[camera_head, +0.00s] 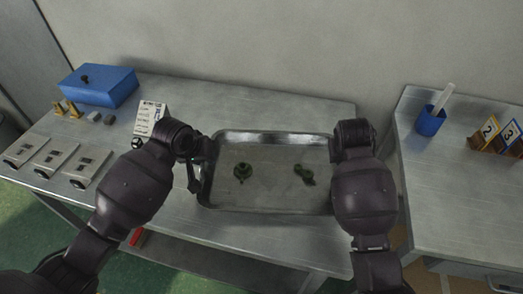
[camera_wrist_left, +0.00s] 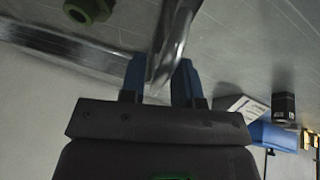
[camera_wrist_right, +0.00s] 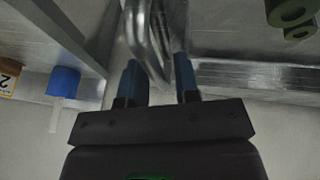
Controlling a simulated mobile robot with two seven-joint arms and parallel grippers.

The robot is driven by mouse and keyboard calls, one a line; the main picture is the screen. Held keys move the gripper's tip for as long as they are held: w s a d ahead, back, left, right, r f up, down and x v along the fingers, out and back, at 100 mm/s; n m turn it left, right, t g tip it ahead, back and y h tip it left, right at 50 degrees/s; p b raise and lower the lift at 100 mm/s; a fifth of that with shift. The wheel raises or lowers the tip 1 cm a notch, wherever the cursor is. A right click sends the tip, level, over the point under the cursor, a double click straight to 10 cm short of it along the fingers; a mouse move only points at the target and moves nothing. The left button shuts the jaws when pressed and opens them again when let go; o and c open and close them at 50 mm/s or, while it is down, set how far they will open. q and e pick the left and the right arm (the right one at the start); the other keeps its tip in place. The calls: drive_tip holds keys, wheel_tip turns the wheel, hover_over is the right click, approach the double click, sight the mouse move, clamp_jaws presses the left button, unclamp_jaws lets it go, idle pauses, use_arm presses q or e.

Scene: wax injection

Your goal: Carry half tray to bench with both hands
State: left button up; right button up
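The half tray (camera_head: 265,207) is a shallow metal tray with a rounded rim, level at the middle bench. Two dark green parts (camera_head: 243,171) (camera_head: 304,174) are in it, apart from each other. My left gripper (camera_wrist_left: 160,78) has its blue fingers on either side of the left rim and looks shut on it. My right gripper (camera_wrist_right: 160,78) likewise has its fingers on either side of the right rim and looks shut on it. In the head view my right wrist hides the tray's right end. I cannot tell whether the tray touches the bench.
The metal bench (camera_head: 300,97) carries a blue box (camera_head: 98,86), a white card (camera_head: 152,118) and several grey blocks (camera_head: 85,168) on its left. A second bench (camera_head: 450,190) at right, across a gap, holds a blue cup (camera_head: 430,122) and number markers (camera_head: 490,137).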

use_arm(q)
drive_tip(key=shift+o, duration=0.4)
use_arm(e)
drive_tip(key=shift+o, duration=0.4)
use_arm(q)
drive_tip(key=shift+r, duration=0.1)
use_arm(e)
drive_tip(key=shift+r, duration=0.1)
use_arm(q)
drive_tip(key=v, duration=1.2)
use_arm(e)
drive_tip(key=v, duration=1.2)
